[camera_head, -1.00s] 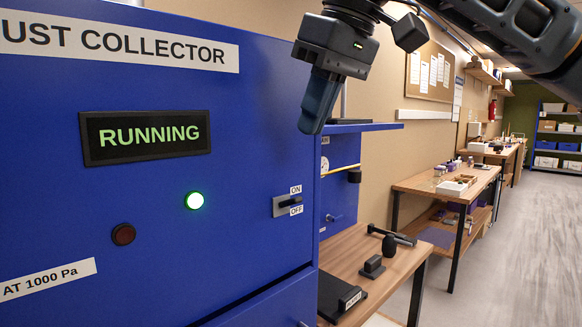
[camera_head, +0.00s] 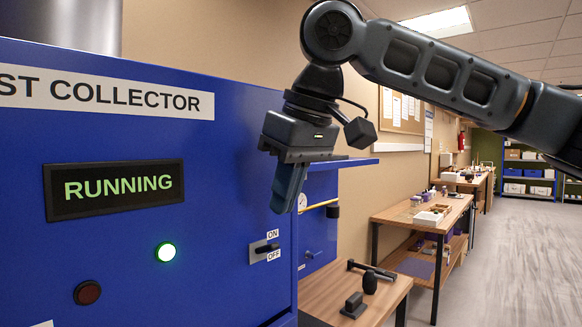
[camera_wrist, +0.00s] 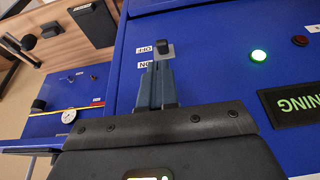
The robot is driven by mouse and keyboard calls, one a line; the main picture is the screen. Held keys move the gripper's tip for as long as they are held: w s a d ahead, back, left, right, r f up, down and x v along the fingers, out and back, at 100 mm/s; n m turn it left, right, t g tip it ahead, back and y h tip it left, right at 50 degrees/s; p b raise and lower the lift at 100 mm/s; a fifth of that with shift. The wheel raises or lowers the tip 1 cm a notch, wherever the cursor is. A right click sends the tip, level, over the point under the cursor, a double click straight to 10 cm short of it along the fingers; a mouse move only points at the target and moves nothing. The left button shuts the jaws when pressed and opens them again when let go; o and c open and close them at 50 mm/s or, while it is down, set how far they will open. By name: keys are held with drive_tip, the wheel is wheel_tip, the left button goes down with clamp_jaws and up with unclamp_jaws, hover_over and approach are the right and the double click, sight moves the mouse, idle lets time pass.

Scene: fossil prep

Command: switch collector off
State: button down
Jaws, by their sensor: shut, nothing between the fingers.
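The blue dust collector (camera_head: 120,260) fills the left of the head view. Its display (camera_head: 115,188) reads RUNNING, a green lamp (camera_head: 166,252) is lit and a red lamp (camera_head: 87,292) is dark. The switch (camera_head: 265,248) sits near the panel's right edge, between an ON label above and an OFF label below. My gripper (camera_head: 284,208) is shut and empty, pointing down, above the switch in the head view. In the wrist view, the shut fingertips (camera_wrist: 158,68) appear just short of the switch (camera_wrist: 162,47), by the ON label. I cannot tell whether they touch the panel.
A wooden bench (camera_head: 350,300) with dark tools stands right of the collector. A blue cabinet with a gauge (camera_head: 302,202) stands behind it. Another bench (camera_head: 420,215) runs along the wall. The floor (camera_head: 520,250) at right is clear.

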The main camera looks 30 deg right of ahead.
sight(278, 244)
drive_tip(key=shift+x, duration=2.15)
